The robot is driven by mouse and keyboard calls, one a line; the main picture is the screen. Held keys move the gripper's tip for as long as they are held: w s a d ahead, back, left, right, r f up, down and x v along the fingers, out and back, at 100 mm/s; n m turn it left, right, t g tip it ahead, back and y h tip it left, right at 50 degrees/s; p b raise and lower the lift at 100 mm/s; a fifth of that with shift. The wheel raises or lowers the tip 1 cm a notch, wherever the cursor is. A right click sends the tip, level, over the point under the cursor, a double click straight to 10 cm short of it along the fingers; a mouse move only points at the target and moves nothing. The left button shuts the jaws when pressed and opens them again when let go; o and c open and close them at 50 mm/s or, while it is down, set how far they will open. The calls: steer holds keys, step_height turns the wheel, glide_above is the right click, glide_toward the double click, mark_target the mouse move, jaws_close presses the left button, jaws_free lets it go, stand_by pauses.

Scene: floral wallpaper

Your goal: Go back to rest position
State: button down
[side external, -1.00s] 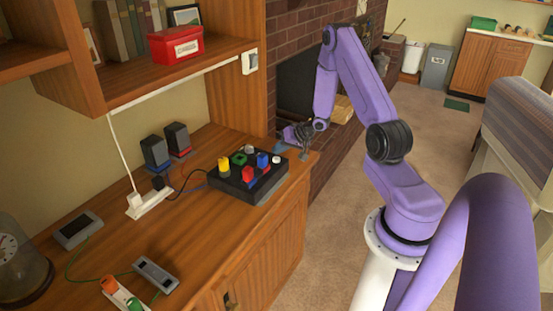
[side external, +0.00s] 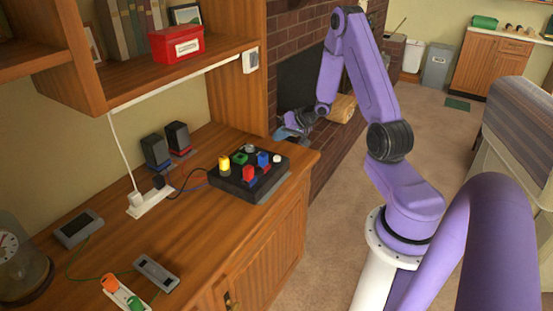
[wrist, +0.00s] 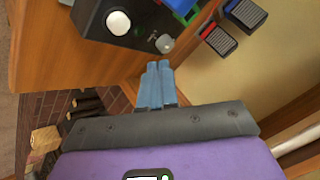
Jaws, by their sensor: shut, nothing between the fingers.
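My gripper (side external: 284,133) is beyond the far right corner of the black button box, held clear of it. In the wrist view its two blue fingers (wrist: 157,68) lie side by side, shut and empty. The black box (side external: 232,187) sits on the wooden counter with coloured buttons and knobs on top. Its yellow button (side external: 224,164) looks bright, as if lit. A red block-like switch (side external: 248,173), a blue one (side external: 262,159) and a white knob (side external: 277,159) also show. The wrist view shows part of the box (wrist: 95,22).
A shelf with a red box (side external: 177,43) overhangs the left. A brick fireplace (side external: 330,165) is beside the counter end. Open floor (side external: 430,140) lies right.

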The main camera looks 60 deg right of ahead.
steer(key=a+r+n, duration=0.1)
steer(key=a, duration=0.1)
steer(key=w+a+n, duration=0.1)
steer(key=a, duration=0.1)
steer(key=w+a+r+g, duration=0.1)
steer(key=a, duration=0.1)
steer(key=shift+r+n, duration=0.3)
steer(key=shift+n, duration=0.1)
steer(key=s+a+r+n+g, duration=0.1)
steer(key=s+a+r+n, duration=0.2)
steer(key=a, duration=0.6)
steer(key=s+a+r+n+g, duration=0.2)
steer(key=a+r+n, duration=0.2)
steer(key=a, duration=0.4)
steer(key=s+a+r+n+g, duration=0.2)
steer(key=s+a+r+n, duration=0.15)
steer(key=s+a, duration=0.6)
steer(key=s+r+n+g, duration=0.2)
steer(key=s+n, duration=0.5)
steer(key=s, duration=1)
steer(key=shift+s+g+h, duration=0.2)
steer(key=shift+g+h, duration=0.1)
steer(key=shift+g, duration=0.2)
